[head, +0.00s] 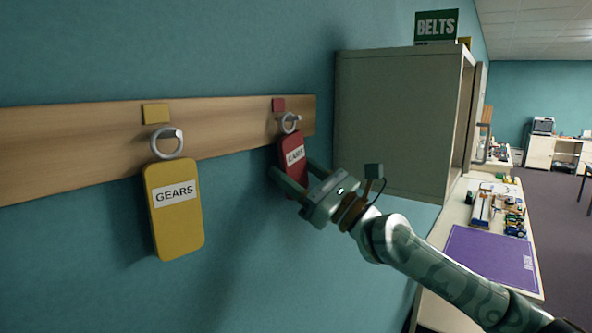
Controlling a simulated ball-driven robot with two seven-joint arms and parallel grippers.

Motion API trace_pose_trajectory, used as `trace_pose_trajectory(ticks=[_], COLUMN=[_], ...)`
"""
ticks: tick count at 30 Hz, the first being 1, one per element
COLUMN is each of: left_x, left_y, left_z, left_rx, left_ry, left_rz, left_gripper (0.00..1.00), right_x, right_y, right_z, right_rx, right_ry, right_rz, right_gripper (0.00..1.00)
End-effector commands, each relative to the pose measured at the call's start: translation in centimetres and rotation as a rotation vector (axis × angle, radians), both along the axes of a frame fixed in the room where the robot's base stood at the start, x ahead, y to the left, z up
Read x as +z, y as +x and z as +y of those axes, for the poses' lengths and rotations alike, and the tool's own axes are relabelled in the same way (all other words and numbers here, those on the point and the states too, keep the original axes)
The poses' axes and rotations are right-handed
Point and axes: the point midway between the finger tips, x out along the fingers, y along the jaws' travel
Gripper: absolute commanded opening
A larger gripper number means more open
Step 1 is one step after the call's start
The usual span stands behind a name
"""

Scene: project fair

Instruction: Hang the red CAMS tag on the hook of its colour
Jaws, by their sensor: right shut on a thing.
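The red CAMS tag (293,158) is at the wooden rail, below a red colour patch (279,104). Its ring (290,123) is at the hook under that patch; whether the ring is over the hook is too small to tell. My right gripper (291,178) is shut on the red tag, its fingers at either side of the tag's lower part. A yellow GEARS tag (174,210) hangs by its ring from the hook (168,138) under a yellow patch (156,113). My left gripper is not in view.
The wooden rail (70,150) runs along the teal wall. A grey wall cabinet (395,120) with a green BELTS sign (436,27) is close to the right of the rail. Below it, a bench holds a purple mat (490,260) and several small parts.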

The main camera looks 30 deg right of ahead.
Motion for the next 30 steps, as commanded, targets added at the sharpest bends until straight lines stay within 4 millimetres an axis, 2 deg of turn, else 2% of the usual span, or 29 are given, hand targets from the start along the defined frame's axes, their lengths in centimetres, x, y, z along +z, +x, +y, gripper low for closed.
trace_pose_trajectory(ticks=[8, 9, 12, 23, 30], left_x=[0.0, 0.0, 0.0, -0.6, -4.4], left_y=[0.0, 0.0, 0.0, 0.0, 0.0], left_z=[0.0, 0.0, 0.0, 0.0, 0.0], left_rx=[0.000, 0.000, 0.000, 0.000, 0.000], left_ry=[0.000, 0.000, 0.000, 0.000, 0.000], left_rz=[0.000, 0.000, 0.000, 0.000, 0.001], left_gripper=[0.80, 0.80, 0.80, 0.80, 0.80], right_x=[0.0, 0.0, 0.0, -0.4, -3.3], right_y=[0.0, 0.0, 0.0, -0.4, -3.6], right_z=[0.0, 0.0, 0.0, -0.3, -2.1], right_rx=[0.000, 0.000, 0.000, -0.001, -0.002], right_ry=[0.000, 0.000, 0.000, 0.000, -0.002], right_rz=[0.000, 0.000, 0.000, 0.000, 0.004], right_gripper=[0.41, 0.57, 0.80, 0.80, 0.80])
